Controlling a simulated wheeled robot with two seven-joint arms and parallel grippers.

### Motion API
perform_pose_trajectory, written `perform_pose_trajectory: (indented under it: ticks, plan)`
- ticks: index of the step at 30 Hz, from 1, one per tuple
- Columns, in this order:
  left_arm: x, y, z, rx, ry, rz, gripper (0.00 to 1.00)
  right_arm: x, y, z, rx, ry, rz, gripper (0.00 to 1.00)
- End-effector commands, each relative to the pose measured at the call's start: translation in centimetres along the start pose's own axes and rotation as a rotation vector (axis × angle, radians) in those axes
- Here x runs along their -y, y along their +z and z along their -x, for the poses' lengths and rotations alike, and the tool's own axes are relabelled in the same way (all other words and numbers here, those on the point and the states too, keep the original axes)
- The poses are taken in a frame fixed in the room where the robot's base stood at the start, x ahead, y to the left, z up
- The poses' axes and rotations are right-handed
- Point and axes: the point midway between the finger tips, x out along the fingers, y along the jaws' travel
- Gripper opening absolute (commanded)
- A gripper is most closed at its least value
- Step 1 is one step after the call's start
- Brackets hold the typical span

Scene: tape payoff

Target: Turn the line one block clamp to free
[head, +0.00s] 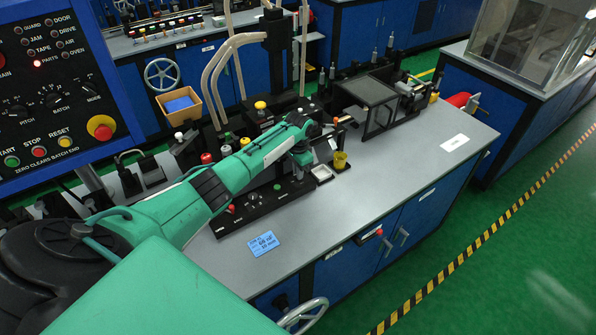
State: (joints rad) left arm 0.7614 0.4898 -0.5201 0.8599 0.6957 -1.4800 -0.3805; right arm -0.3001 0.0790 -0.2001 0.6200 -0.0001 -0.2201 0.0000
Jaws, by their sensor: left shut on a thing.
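My left arm reaches in from the left over the bench. Its gripper (303,172) points down at the black fixture plate (262,203) and is shut on a small part there. That part seems to be the line one block clamp, but the gripper and wrist hide most of it, so I cannot tell how it is turned. A red knob (231,209) stands on the plate's left end. My right gripper is not in view.
A yellow cup (340,160) and a small white tray (321,173) stand close right of the gripper. A black-framed guard (375,105) is behind them. A blue card (264,244) lies in front.

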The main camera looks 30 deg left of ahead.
Motion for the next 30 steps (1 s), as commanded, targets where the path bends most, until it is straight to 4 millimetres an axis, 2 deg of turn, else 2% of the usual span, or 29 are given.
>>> perform_pose_trajectory:
  ticks: [10, 11, 14, 24, 30]
  plan:
    - [0.0, -0.1, 0.1, -0.002, -0.001, -0.004, 0.0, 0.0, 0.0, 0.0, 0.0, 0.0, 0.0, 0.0]
    - [0.0, -0.1, 0.1, -0.002, -0.001, -0.004, 0.15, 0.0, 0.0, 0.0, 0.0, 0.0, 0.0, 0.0]
    - [0.0, -0.1, 0.1, -0.002, -0.001, -0.003, 0.33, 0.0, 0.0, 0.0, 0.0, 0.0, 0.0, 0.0]
    - [0.0, -0.1, 0.3, -0.002, 0.0, -0.002, 0.33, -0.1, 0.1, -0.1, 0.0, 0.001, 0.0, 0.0]
    - [0.1, -0.1, 2.7, -0.005, -0.002, -0.003, 0.33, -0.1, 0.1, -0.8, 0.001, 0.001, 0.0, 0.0]
